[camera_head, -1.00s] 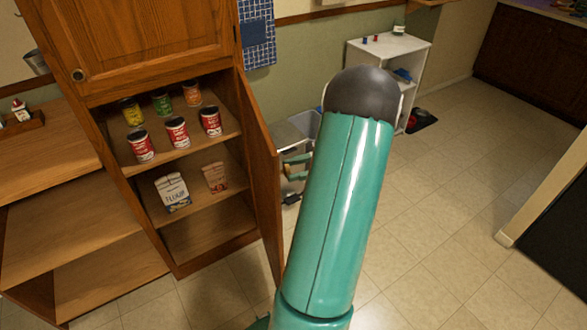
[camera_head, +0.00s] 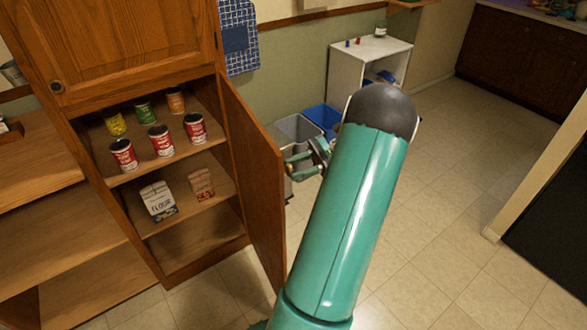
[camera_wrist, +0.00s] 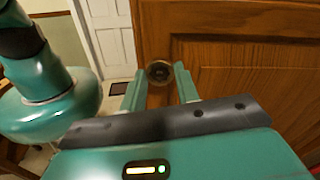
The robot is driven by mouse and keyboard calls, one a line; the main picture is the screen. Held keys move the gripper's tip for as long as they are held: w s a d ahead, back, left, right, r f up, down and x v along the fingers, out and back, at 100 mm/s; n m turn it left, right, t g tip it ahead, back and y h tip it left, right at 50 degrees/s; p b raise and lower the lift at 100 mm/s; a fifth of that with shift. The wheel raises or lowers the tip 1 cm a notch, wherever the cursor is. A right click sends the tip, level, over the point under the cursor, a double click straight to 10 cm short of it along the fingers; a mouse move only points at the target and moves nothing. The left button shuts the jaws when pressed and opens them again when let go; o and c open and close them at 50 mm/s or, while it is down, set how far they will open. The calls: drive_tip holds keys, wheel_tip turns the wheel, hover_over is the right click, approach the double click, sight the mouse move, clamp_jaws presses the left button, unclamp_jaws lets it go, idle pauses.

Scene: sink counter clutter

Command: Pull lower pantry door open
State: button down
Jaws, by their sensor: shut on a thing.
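The lower pantry door (camera_head: 256,180) is swung open, hinged on the right side of the wooden pantry cabinet. Cans and bags show on the shelves inside. In the wrist view the wooden door panel (camera_wrist: 240,95) fills the right side, with a round dark knob (camera_wrist: 159,72) near its edge. My gripper (camera_wrist: 159,82) has a finger on each side of the knob and is shut on it. In the head view my gripper (camera_head: 308,160) is at the outer side of the door, partly hidden behind my green arm.
The upper pantry door (camera_head: 120,45) is closed. Open wooden shelves (camera_head: 50,220) stand at the left. Grey and blue bins (camera_head: 298,128) and a white shelf unit (camera_head: 370,55) stand behind my arm. The tiled floor (camera_head: 450,215) at the right is clear.

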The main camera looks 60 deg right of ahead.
drive_tip(key=shift+d+r, duration=0.15)
drive_tip(key=shift+d, duration=0.2)
idle(0.3)
drive_tip(key=c, duration=1)
unclamp_jaws()
drive_tip(key=shift+c, duration=0.2)
drive_tip(key=shift+s, duration=0.15)
drive_tip(key=shift+s, duration=0.1)
drive_tip(key=v, duration=1.3)
drive_tip(key=shift+d, duration=0.3)
drive_tip(key=shift+s, duration=0.2)
